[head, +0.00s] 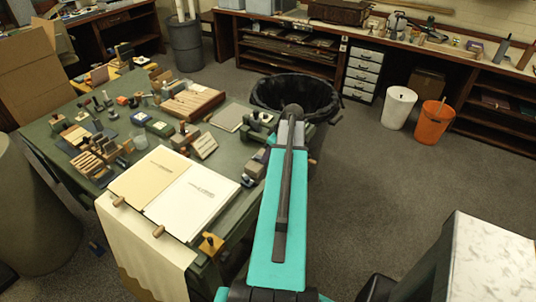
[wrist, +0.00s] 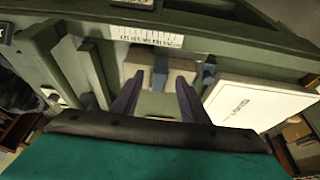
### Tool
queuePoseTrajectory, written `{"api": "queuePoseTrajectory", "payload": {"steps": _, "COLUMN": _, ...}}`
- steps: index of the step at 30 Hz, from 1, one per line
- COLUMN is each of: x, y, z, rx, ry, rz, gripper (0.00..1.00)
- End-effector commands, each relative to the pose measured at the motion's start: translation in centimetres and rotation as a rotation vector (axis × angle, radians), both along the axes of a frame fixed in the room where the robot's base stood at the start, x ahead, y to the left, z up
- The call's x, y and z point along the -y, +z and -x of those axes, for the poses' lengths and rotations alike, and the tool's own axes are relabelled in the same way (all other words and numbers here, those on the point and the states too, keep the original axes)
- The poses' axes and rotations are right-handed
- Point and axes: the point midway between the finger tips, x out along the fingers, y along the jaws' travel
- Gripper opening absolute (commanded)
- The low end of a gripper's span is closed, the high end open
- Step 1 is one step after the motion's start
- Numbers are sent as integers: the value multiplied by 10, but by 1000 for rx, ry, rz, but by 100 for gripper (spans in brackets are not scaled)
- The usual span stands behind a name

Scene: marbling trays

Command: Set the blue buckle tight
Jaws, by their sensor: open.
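My gripper (wrist: 158,84) shows in the wrist view as two dark fingers, apart, with nothing held between them. Just beyond the fingertips is a pale grey-brown block (wrist: 182,66) on a green frame. A small blue piece (wrist: 160,72) stands against the block, in line with the gap between the fingers. A second blue-grey piece (wrist: 209,71) sits at the block's right end. I cannot tell for sure which one is the buckle, or how tight it is. In the head view my own arm hides the gripper and the spot in front of it.
The green worktable (head: 232,150) carries several tools and blocks, a tan sheet (head: 150,180) and a white sheet (head: 195,200). In the wrist view a white panel (wrist: 255,104) lies right of the fingers. A black-lined bin (head: 290,92) stands behind my arm.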

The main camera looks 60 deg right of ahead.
Motion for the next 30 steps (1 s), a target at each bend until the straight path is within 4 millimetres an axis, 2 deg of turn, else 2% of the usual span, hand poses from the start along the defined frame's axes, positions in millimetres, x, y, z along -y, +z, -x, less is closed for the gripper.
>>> {"api": "queuePoseTrajectory", "payload": {"steps": 7, "x": 0, "y": -10, "z": -5, "rx": 0, "ry": 0, "rz": 0, "gripper": 41}}
{"api": "queuePoseTrajectory", "payload": {"steps": 17, "x": -1, "y": -12, "z": -6, "rx": 0, "ry": 2, "rz": 1, "gripper": 41}}
{"api": "queuePoseTrajectory", "payload": {"steps": 24, "x": -1, "y": -11, "z": -6, "rx": 0, "ry": 2, "rz": 1, "gripper": 0}}
{"api": "queuePoseTrajectory", "payload": {"steps": 30, "x": -1, "y": -13, "z": -5, "rx": 6, "ry": 1, "rz": 0, "gripper": 0}}
